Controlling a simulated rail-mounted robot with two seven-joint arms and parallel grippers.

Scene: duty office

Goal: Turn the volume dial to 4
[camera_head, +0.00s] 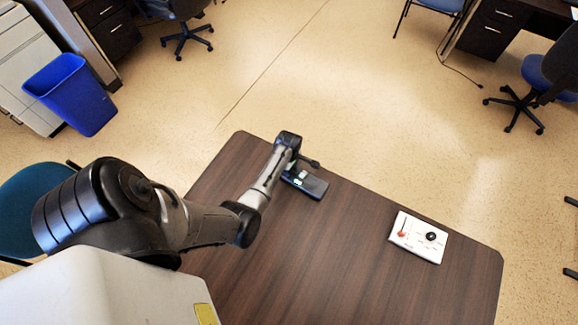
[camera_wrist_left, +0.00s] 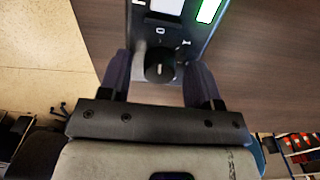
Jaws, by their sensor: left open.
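A dark device (camera_head: 313,187) with a lit green display lies near the far edge of the brown table; it also fills the top of the left wrist view (camera_wrist_left: 205,40). A round black dial (camera_wrist_left: 160,68) with a light pointer mark sits on its lower face; any numbers around it are too small to read. My left gripper (camera_wrist_left: 158,74) is open, with one finger on each side of the dial; I cannot tell whether they touch it. In the head view my left wrist (camera_head: 287,143) hides part of the device. My right gripper is not in view.
A white panel (camera_head: 407,245) with a black round knob (camera_head: 432,237) and a red mark lies on the right of the table (camera_head: 300,270). The tabletop between is clear. A blue bin (camera_head: 75,95), chairs and desks stand on the floor beyond.

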